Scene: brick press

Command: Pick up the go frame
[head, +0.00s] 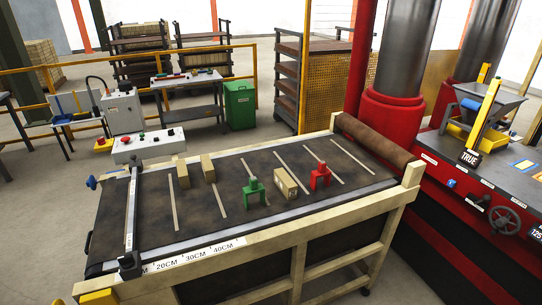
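A small green frame (254,191), shaped like an arch with a knob on top, stands upright on the dark belt of the table (232,223). I take it to be the go frame; no label on it can be read. A similar red frame (320,177) stands further right. A tan brick (285,184) with a dark mark on its end stands between the two frames, apart from both. Neither of my grippers shows in the head view.
Two tan blocks (181,171) (208,169) lie toward the belt's back left. A cross bar (132,215) spans its left end, and a brown roll (375,141) lies at its right end. A red press (395,110) stands right. The front belt is clear.

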